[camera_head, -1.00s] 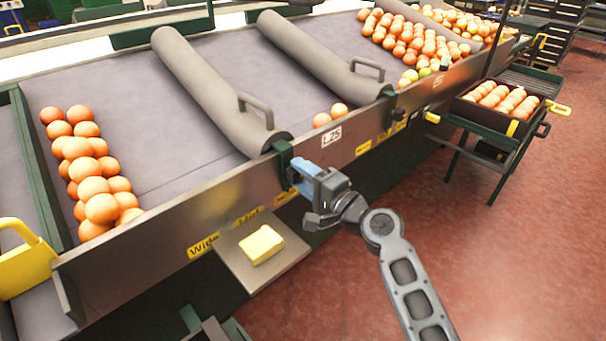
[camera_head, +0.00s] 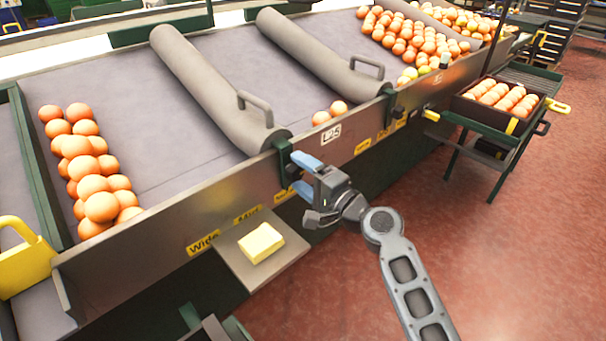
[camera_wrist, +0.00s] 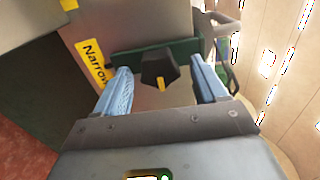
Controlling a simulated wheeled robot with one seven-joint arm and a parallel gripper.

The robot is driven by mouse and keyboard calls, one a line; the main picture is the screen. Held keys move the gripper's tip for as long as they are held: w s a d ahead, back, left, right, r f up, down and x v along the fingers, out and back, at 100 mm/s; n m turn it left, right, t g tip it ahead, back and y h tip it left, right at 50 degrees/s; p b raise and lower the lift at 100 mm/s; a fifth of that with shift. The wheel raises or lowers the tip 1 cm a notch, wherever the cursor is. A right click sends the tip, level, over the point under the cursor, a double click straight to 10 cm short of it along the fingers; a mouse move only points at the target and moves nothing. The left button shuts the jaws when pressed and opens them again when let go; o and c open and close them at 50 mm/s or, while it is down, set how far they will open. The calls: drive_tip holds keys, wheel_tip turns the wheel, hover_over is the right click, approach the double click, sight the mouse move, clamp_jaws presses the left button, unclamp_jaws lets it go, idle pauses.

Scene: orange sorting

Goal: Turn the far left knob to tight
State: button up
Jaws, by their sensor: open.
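In the wrist view a black faceted knob (camera_wrist: 158,68) with a yellow pointer mark sits on a green bracket. The pointer faces the lower edge of that picture. A yellow label (camera_wrist: 93,62) reading "Narrow" is left of the knob. My gripper (camera_wrist: 162,86) is open, with one blue finger on each side of the knob and visible gaps between. In the head view my gripper (camera_head: 303,174) is at the green bracket (camera_head: 283,158) below the left grey roller's end. The knob there is largely hidden by my gripper. Labels reading "Wide" (camera_head: 203,243) and "Mid" (camera_head: 247,214) run along the panel.
A grey shelf (camera_head: 284,272) with a yellow sponge-like block (camera_head: 261,243) juts out below the panel. Two grey rollers (camera_head: 205,80) with handles lie over the belt, with oranges (camera_head: 93,187) at left. Red floor (camera_head: 500,265) is open at right.

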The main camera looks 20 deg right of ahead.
drive_tip(key=v, duration=0.7)
drive_tip(key=shift+s, duration=0.3)
drive_tip(key=shift+d, duration=0.1)
drive_tip(key=s+f+n+g+h+p, duration=0.1)
drive_tip(key=s+f+n+h+p, duration=0.15)
drive_tip(key=s, duration=0.85)
drive_tip(key=s+f+n+g+h+p, duration=0.1)
drive_tip(key=s+f+n+g+h, duration=0.15)
drive_tip(key=s, duration=0.85)
drive_tip(key=s+a+r+n+p, duration=0.1)
drive_tip(key=s+r+n+p, duration=0.1)
drive_tip(key=s+r+n, duration=0.2)
drive_tip(key=s+a+r+n+t+p, duration=0.1)
drive_tip(key=s+r+n, duration=0.4)
drive_tip(key=s+r, duration=0.6)
drive_tip(key=s+a+p, duration=0.1)
drive_tip(key=s, duration=0.3)
drive_tip(key=shift+s+n+h, duration=0.3)
drive_tip(key=shift+s, duration=0.05)
drive_tip(key=shift+a+r, duration=0.1)
drive_tip(key=shift+a, duration=0.05)
